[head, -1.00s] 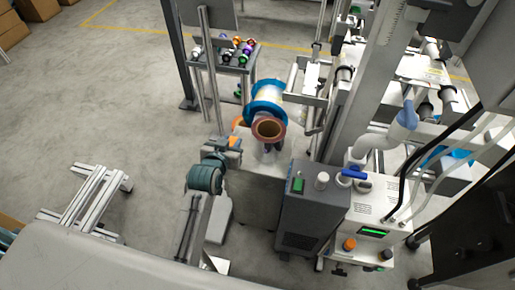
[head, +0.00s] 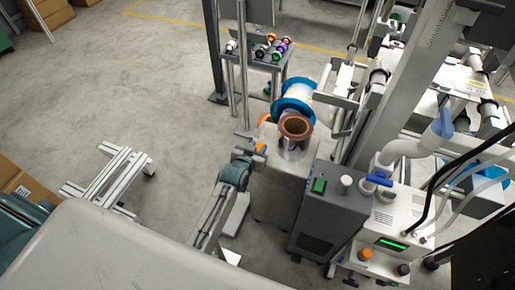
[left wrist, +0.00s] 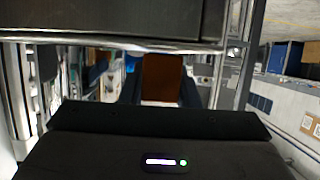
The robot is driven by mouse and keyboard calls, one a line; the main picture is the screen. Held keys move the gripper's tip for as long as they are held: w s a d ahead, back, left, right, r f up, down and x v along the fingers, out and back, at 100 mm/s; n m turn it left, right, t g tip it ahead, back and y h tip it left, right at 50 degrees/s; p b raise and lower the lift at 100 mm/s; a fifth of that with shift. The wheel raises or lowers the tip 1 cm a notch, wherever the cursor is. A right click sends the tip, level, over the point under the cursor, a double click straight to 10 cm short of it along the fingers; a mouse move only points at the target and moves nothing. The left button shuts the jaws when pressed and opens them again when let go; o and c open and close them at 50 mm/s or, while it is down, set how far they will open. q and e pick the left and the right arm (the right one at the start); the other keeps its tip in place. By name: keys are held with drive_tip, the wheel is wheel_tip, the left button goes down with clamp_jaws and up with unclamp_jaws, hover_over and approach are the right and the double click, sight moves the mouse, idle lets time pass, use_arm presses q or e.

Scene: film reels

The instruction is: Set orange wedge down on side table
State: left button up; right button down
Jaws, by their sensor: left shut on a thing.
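An orange wedge (head: 260,147) is in the jaws of my left gripper (head: 253,154), close to the left side of a pale metal-topped stand (head: 289,163). In the left wrist view the wedge (left wrist: 163,78) shows as a brown-orange block between two dark fingers, which are shut on it. I cannot tell whether the wedge touches the stand. A small table with several coloured rolls (head: 270,47) stands farther back. The frames do not make clear which of the two is the side table. My right gripper is not in view.
A blue-flanged reel (head: 297,88) and a copper-coloured core (head: 295,127) are at the pale stand's back. A dark grey machine box (head: 330,205) stands to its right. An aluminium frame (head: 108,180) lies at left. The floor between is open.

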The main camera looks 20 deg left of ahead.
use_arm(q)
drive_tip(key=shift+w+f, duration=0.15)
drive_tip(key=shift+f, duration=0.1)
drive_tip(key=o, duration=0.9)
drive_tip(key=shift+o, duration=0.2)
drive_tip(key=shift+r, duration=0.1)
